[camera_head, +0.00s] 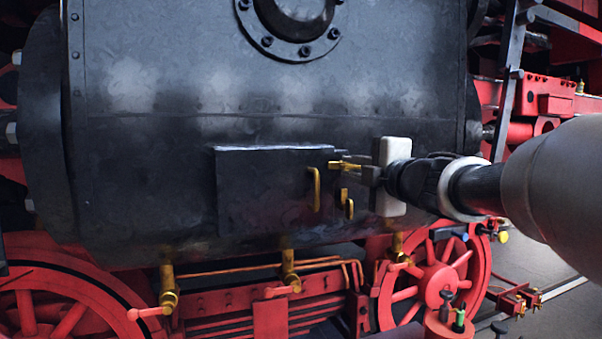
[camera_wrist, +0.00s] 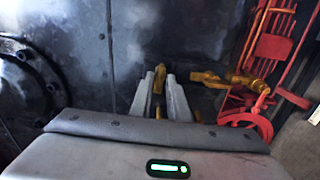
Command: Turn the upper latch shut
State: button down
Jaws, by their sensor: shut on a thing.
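In the head view a dark rectangular door (camera_head: 265,190) sits against the side of the dark cylinder, with a brass handle (camera_head: 314,188) near its right edge. The brass upper latch (camera_head: 343,165) lies roughly level, its left end at the door's upper right edge. My gripper (camera_head: 364,171) comes from the right and is shut on the latch's right part. The wrist view shows brass (camera_wrist: 159,80) between my two pale fingers (camera_wrist: 162,90); the fingers partly hide it. A brass lower latch (camera_head: 348,207) hangs downward just below my gripper, beside the door.
A round bolted flange (camera_head: 290,28) is above the door. Brass drain cocks (camera_head: 169,290) stick out below the cylinder. Red wheels (camera_head: 432,280) and red framework lie underneath. My arm fills the right side.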

jog(key=shift+r+n, duration=0.1)
jog(key=shift+n, duration=0.3)
jog(key=c, duration=1.9)
grip_release()
jog(key=shift+s, duration=0.1)
jog(key=p+v, duration=0.1)
jog(key=v, duration=1.6)
